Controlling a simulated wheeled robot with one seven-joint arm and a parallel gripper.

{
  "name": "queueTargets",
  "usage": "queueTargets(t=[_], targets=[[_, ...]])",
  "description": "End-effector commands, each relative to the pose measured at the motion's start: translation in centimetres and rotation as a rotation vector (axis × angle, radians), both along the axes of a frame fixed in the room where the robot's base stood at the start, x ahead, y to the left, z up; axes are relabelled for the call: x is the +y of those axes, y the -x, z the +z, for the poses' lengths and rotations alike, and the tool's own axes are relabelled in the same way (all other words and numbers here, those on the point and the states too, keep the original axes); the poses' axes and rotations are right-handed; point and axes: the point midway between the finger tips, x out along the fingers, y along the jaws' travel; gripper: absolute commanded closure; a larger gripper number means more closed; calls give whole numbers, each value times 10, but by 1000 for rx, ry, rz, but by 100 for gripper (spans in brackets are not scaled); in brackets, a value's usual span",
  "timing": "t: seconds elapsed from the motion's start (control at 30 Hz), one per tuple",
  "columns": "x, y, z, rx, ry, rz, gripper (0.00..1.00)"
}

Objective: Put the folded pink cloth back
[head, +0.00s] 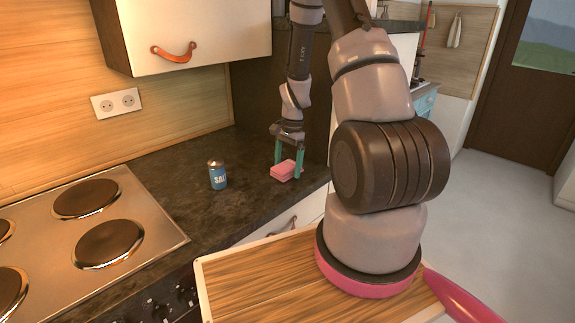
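The folded pink cloth (284,171) is a small pink block on the dark countertop, near its right end. My gripper (288,168) points down at it from above, with its two green fingers spread apart. One finger comes down behind the cloth's left part and the other at its right edge. The fingertips are close to the cloth, but I cannot tell whether they touch it. The far side of the cloth is hidden.
A blue salt jar (217,174) stands on the countertop (235,213) left of the cloth. A stove (150,215) with several hotplates is further left. A wall cabinet (195,35) with a leather pull hangs above. Bare counter lies between jar and cloth.

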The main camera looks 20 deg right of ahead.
Motion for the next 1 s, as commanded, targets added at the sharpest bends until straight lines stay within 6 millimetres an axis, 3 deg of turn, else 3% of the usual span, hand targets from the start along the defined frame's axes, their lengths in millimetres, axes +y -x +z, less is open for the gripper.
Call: queueTargets(t=[0.27,0.7,1.0], targets=[[-1,-1,8,-1,0,1,0],[-13,-6,95,-5,1,1,0],[-15,-6,129,-14,1,11,0]])
